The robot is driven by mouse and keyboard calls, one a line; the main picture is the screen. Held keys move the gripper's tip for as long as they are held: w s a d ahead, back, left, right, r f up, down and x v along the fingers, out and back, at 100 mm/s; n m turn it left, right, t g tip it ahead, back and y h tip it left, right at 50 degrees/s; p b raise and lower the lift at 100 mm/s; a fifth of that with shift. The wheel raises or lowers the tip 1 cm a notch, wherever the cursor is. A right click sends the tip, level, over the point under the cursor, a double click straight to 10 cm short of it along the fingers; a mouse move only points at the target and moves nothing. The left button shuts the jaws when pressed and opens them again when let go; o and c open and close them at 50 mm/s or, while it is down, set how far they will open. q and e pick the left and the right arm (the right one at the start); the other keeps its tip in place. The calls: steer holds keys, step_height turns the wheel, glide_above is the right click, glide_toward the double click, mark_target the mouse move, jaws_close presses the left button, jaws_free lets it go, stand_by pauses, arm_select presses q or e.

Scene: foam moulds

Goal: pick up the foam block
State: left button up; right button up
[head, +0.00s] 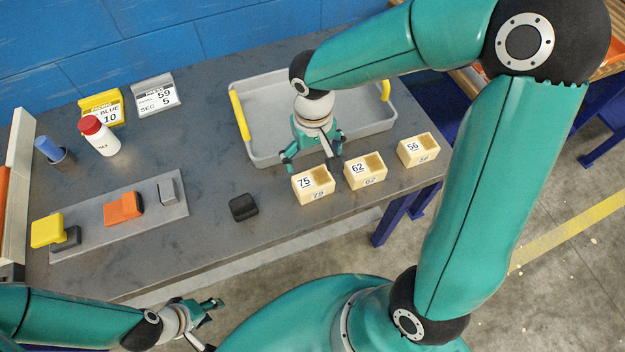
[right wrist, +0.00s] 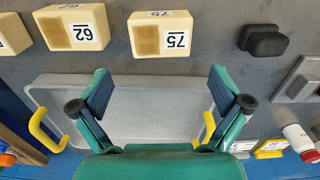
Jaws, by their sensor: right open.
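Three cream foam blocks with dark tan patches stand in a row along the table's front edge, marked 75 (head: 313,186), 62 (head: 365,171) and 56 (head: 418,150). In the right wrist view, the 75 block (right wrist: 160,34) is ahead of the fingers, with the 62 block (right wrist: 73,27) to its left. My right gripper (head: 313,166) is open and empty, over the tray's near side and just behind the 75 block; its spread fingers (right wrist: 159,82) touch no block. My left gripper (head: 208,322) is low in front of the table, its fingers apart and empty.
A grey tray (head: 250,100) with yellow handles lies behind the blocks. A black block (head: 243,207) is left of the 75 block. A grey plate (head: 85,232) holds yellow, orange and grey pieces. A white bottle (head: 100,137), blue-topped cup (head: 50,150) and label stands (head: 157,95) are further back.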

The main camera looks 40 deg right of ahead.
mark_target(313, 179)
step_height(313, 179, down, 5)
steer(key=shift+f, duration=3.25)
steer(key=shift+s, duration=0.1)
steer(key=shift+c, duration=0.3)
steer(key=c, duration=0.5)
